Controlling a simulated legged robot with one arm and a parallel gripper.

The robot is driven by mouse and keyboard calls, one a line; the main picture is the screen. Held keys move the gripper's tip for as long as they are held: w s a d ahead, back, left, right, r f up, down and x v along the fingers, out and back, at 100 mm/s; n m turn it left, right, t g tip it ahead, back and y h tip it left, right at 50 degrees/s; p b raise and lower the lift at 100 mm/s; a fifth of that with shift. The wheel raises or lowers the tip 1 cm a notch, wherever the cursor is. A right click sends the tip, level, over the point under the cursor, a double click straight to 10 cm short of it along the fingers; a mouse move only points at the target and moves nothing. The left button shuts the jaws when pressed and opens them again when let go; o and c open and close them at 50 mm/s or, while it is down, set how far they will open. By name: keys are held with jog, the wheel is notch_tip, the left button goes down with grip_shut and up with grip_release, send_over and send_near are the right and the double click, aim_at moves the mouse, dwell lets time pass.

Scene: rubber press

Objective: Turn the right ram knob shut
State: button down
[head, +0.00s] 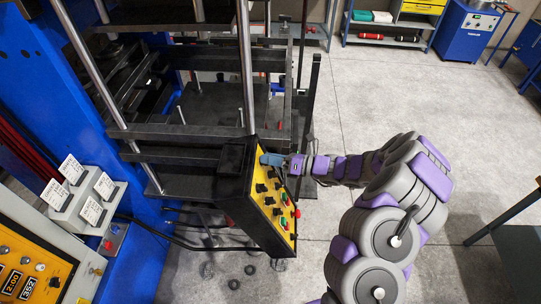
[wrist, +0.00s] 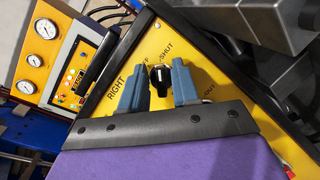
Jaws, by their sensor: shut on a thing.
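The right ram knob (wrist: 160,80) is black with a white mark and sits on a yellow panel face, near the labels RIGHT and SHUT, in the wrist view. Its white mark points roughly up in the picture, below and left of the word SHUT. My gripper (wrist: 159,90) has one blue finger on each side of the knob and is shut on it. In the head view my gripper (head: 271,160) is at the top of the yellow control panel (head: 263,189); its fingers hide the knob there.
Several other black knobs and red and green buttons sit lower on the panel. The press frame (head: 180,132) stands behind it. A gauge console (wrist: 45,50) is at the left in the wrist view. Open concrete floor (head: 400,95) lies to the right.

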jog(key=shift+d+m+t, duration=0.1)
jog(key=shift+m+t, duration=0.2)
jog(key=shift+m, duration=0.2)
jog(key=shift+w, duration=0.1)
jog(key=c, duration=1.2)
grip_release()
jog(key=shift+w+f, duration=0.1)
jog(key=shift+d, duration=0.1)
jog(key=b+v, duration=0.1)
jog(key=v, duration=0.7)
jog(key=b+v, duration=0.1)
jog(key=v, duration=0.8)
jog(key=shift+d+r, duration=0.25)
